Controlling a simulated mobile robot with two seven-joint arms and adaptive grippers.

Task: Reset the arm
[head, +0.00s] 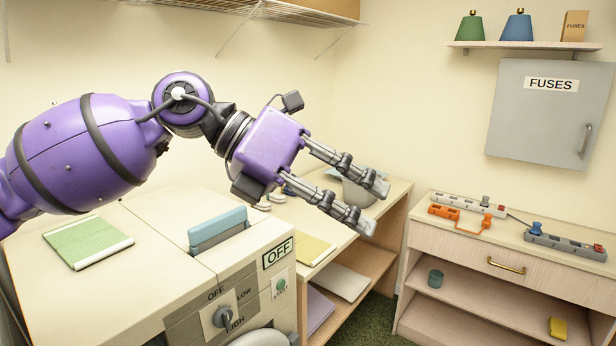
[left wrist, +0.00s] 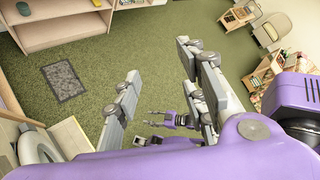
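My left arm reaches in from the left in the head view, above the cream machine. My left gripper (head: 370,206) points right and slightly down, in the air in front of the grey bowl (head: 358,192) on the side counter. Its two fingers stand apart with nothing between them. The left wrist view also shows the two fingers of the left gripper (left wrist: 165,92) spread, with green carpet between them. The right gripper does not show in the head view.
The machine (head: 150,290) holds a green pad (head: 88,241) and a blue item in its slot (head: 217,225). A wire shelf (head: 250,10) hangs above the arm. At right are a cabinet (head: 505,240) with power strips and a grey fuse box (head: 548,115). Open carpet shows below.

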